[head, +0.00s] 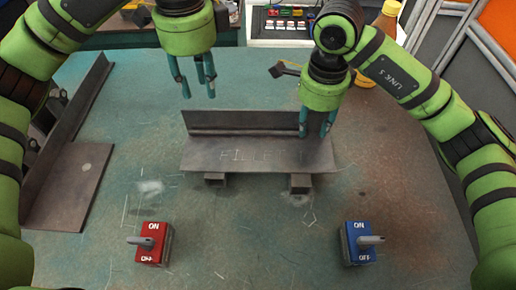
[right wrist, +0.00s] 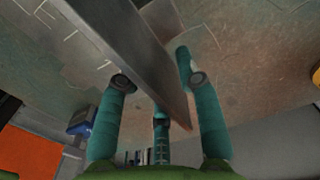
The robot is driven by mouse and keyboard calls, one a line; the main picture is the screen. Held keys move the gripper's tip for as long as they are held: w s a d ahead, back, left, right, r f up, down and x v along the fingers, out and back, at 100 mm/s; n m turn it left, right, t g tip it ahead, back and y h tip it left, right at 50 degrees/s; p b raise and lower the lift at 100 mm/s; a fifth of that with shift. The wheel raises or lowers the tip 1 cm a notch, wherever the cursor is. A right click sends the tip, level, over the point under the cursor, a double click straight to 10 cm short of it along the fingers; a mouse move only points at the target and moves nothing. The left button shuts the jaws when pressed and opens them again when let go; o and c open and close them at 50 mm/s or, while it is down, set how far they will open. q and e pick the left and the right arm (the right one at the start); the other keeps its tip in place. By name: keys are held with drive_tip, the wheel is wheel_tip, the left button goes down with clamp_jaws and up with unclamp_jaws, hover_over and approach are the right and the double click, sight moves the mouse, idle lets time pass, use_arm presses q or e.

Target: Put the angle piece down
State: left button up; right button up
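The angle piece (head: 235,155) is dark metal, with an upright flange along its back and a flat face with faint letters like "FILLET". It lies across the middle of the table over two small blocks (head: 215,179). My right gripper (head: 317,128) is at its right end, fingers pointing down and spread. In the right wrist view a metal edge (right wrist: 135,50) runs between the spread fingers (right wrist: 160,90), with a gap visible beside it. My left gripper (head: 196,86) is open and empty, above and behind the piece's left end.
A larger L-shaped metal part (head: 75,180) lies at the left. A red switch box (head: 152,243) and a blue switch box (head: 358,243) stand at the front. The front middle of the table is clear.

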wheel_tip(320, 180, up, 12)
idle(0.6)
idle(0.5)
